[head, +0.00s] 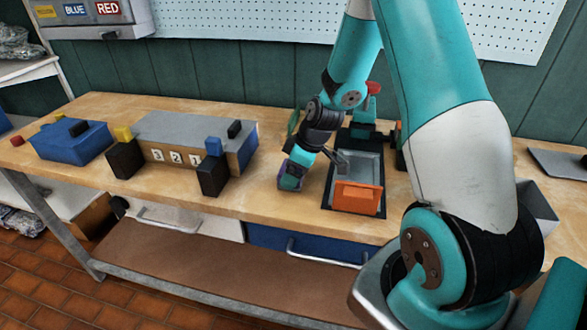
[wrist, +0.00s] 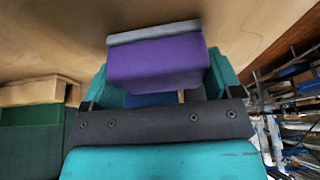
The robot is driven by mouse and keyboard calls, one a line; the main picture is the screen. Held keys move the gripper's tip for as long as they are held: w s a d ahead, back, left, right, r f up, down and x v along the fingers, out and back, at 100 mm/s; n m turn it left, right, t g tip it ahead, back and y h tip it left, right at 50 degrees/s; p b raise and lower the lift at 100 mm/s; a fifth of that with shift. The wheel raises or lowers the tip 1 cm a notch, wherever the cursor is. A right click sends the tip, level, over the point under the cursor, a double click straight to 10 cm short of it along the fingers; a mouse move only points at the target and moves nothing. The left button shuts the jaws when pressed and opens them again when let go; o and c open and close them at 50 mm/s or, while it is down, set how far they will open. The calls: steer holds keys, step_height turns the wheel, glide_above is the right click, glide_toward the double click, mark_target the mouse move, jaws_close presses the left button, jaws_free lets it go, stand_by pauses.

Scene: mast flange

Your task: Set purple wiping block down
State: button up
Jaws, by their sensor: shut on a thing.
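My gripper (head: 291,178) is over the wooden workbench (head: 247,191), just left of the tray with the orange block. It is shut on the purple wiping block (wrist: 158,62), which has a grey layer along one face. In the wrist view the block sits between the two teal fingers (wrist: 160,85). In the head view only a small dark purple part of the block (head: 288,184) shows, low at the bench top; I cannot tell whether it touches the wood.
Right of my gripper is a dark tray fixture (head: 368,165) with an orange block (head: 357,197). Left stand a grey-topped box with number tiles (head: 190,130), black blocks (head: 213,175) and a blue box (head: 70,141). Bare wood lies in front of the number box.

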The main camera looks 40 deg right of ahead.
steer(key=shift+f, duration=0.2)
steer(key=o, duration=0.7)
steer(key=shift+r, duration=0.1)
steer(key=shift+r, duration=0.1)
